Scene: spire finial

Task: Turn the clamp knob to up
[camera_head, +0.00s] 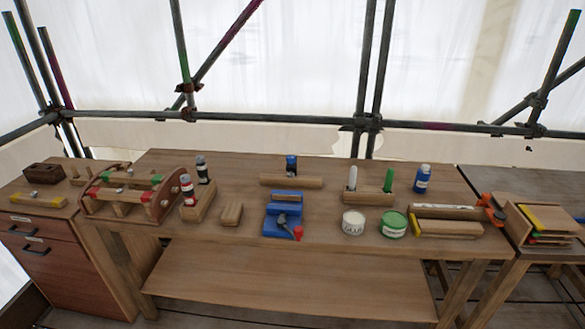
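A blue clamp-like fixture (281,213) sits near the front middle of the workbench. A dark grey lever or knob (284,219) is on its front face, with a red end (298,233) pointing down and to the right. I take this to be the clamp knob, but it is small and its markings cannot be read. My gripper is not in view, and nothing shows touching the fixture.
A white tub (353,223) and a green-lidded tub (393,224) stand right of the fixture. A small wooden block (231,214) lies to its left. A wooden rack (128,193) is farther left. Bare workbench top (325,205) lies between fixture and tubs.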

